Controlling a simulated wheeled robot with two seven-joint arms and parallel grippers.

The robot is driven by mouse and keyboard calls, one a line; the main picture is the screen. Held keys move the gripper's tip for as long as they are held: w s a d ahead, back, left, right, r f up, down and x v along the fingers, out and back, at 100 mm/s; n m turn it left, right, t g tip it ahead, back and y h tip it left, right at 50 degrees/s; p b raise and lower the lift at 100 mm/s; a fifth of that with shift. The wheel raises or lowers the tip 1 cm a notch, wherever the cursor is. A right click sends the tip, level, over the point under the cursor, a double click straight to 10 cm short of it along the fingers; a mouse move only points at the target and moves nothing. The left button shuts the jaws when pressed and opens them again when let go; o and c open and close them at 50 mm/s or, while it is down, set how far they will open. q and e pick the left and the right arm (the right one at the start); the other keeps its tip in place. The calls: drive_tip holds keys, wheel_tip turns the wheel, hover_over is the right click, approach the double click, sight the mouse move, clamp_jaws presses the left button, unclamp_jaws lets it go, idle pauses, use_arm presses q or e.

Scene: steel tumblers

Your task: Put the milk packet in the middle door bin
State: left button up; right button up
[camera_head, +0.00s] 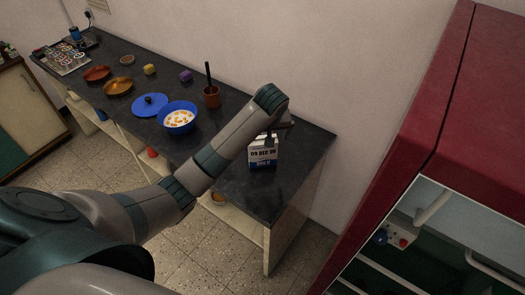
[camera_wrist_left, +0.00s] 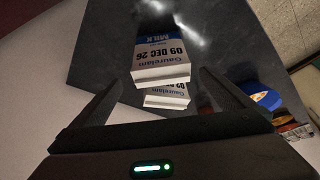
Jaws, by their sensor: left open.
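The milk packet (camera_head: 263,155), white and blue with a printed date, stands on the right end of the dark counter (camera_head: 300,150). It also shows in the left wrist view (camera_wrist_left: 163,60), its printed side facing up in the picture, between the two finger lines. My left gripper (camera_head: 270,130) is open at the packet's top, and its arm partly hides it in the head view. Contact with the fingers cannot be told. The red fridge (camera_head: 420,130) stands at the right, showing an open interior with pale rails (camera_head: 385,272); which is the middle door bin is unclear. My right gripper is not in view.
On the counter are a blue bowl (camera_head: 178,118) of food, a blue lid (camera_head: 150,104), a brown mug (camera_head: 212,97) with a dark handle, and brown dishes (camera_head: 118,87). Tiled floor (camera_head: 190,255) lies in front. A wall (camera_head: 330,60) stands behind.

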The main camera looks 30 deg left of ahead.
sight(263, 141)
use_arm(q)
drive_tip(key=p+x, duration=0.1)
drive_tip(key=x, duration=0.4)
drive_tip(key=shift+f+p, duration=0.35)
drive_tip(key=shift+p, duration=0.15)
wheel_tip(263, 141, down, 4)
drive_tip(key=shift+a+r+p, duration=0.1)
drive_tip(key=shift+a+p, duration=0.1)
drive_tip(key=shift+p, duration=0.75)
drive_tip(key=shift+w+a+f, duration=0.1)
drive_tip(key=shift+w+f, duration=0.1)
drive_tip(key=shift+f, duration=0.25)
drive_tip(key=shift+r, duration=0.1)
drive_tip(key=c, duration=1.6)
